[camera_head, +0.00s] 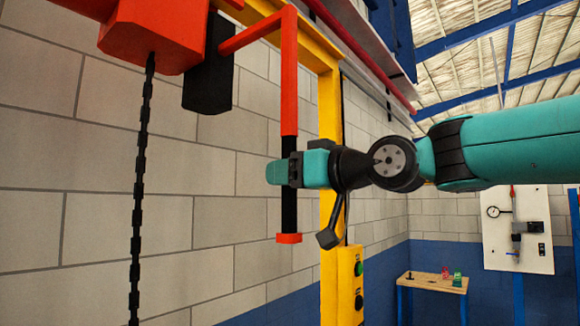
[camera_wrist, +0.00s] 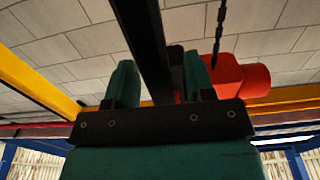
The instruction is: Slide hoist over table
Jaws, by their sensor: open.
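The red hoist (camera_head: 155,30) hangs at the upper left in the head view, with a dark chain (camera_head: 140,190) hanging down. It shows at the right in the wrist view (camera_wrist: 240,80). A red arm reaches from it to an upright handle with a black grip (camera_head: 289,215) and a red end. My gripper (camera_head: 280,172) is at this grip. In the wrist view the black grip (camera_wrist: 148,45) runs between the two green fingers of my open gripper (camera_wrist: 161,80). I cannot tell whether a finger touches it. A wooden-topped table (camera_head: 425,284) stands far back at the right.
A yellow post (camera_head: 330,150) carrying a yellow button box (camera_head: 349,285) stands close behind the handle. A block wall (camera_head: 80,230) lies behind the hoist. A white panel with a gauge (camera_head: 517,230) is at the far right. Small red and green items sit on the table.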

